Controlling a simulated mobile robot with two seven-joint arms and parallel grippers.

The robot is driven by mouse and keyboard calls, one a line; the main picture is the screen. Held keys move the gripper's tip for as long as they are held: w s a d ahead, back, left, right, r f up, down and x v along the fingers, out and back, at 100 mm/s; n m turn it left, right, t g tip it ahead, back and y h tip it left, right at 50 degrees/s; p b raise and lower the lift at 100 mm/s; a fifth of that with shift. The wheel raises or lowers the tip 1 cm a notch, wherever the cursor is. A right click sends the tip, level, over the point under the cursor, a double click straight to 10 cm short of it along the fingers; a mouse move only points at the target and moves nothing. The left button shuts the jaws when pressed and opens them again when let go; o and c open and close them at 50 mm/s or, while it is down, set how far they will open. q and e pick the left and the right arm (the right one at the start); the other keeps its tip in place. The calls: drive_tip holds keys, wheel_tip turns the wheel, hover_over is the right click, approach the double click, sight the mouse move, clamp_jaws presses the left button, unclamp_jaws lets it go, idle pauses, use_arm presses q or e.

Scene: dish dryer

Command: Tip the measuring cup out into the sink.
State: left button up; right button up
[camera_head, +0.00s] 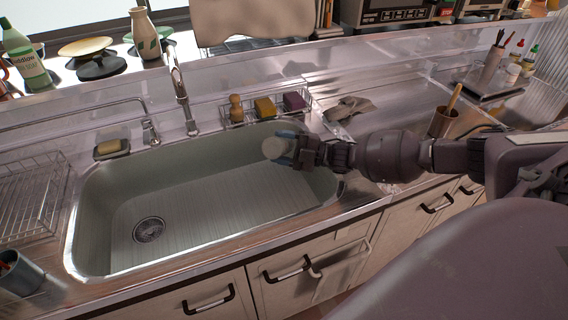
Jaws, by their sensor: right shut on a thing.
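My right gripper (298,151) comes in from the right and is over the right end of the sink. It is shut on the measuring cup (276,149), a small pale, whitish cup at the fingertips. The cup looks tilted towards the left; its inside and any contents cannot be made out. The sink (190,212) is a wide pale green-grey basin with a round drain (148,229) at its lower left. My left gripper does not show.
A faucet (180,90) rises behind the sink. A wire rack with sponges (265,107) stands at the sink's back edge, near my gripper. A wire dish rack (32,200) is at the left. A brown container (443,121) stands on the right counter. The basin is clear.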

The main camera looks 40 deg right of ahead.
drive_tip(key=shift+d+r, duration=0.1)
drive_tip(key=shift+r, duration=0.2)
drive_tip(key=shift+w+d+r+m, duration=0.1)
drive_tip(key=shift+r+m, duration=0.25)
drive_tip(key=shift+m, duration=0.25)
drive_tip(key=shift+w+d+m+t, duration=0.1)
drive_tip(key=shift+d+m+t, duration=0.05)
drive_tip(key=shift+m+t, duration=0.35)
drive_tip(key=shift+w+d+r+m, duration=0.1)
drive_tip(key=shift+d+m, duration=0.1)
drive_tip(key=shift+m, duration=0.3)
idle(0.3)
drive_tip(key=shift+m, duration=0.3)
drive_tip(key=shift+w+d+t, duration=0.1)
drive_tip(key=shift+d+t, duration=0.05)
drive_tip(key=shift+t, duration=0.25)
drive_tip(key=shift+m, duration=0.3)
idle(0.4)
